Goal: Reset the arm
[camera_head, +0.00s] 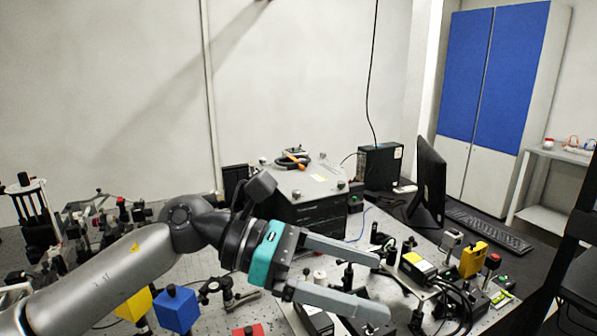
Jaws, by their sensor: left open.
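My left arm reaches in from the lower left across the bench. Its gripper (381,287), with a teal band behind two long grey fingers, points right. The fingers are apart with a clear gap and nothing shows between them. The gripper hangs over the front middle of the optical bench (222,262), in front of the grey spectrometer box (310,207). Whether the fingers touch any of the small parts below cannot be told. My right gripper is not in view.
A blue block (177,309), a yellow block (134,304) and a red block (249,330) sit below the arm. Yellow devices (473,259) and cables crowd the right. A monitor (430,181) and keyboard (488,229) stand behind. The air above the bench is open.

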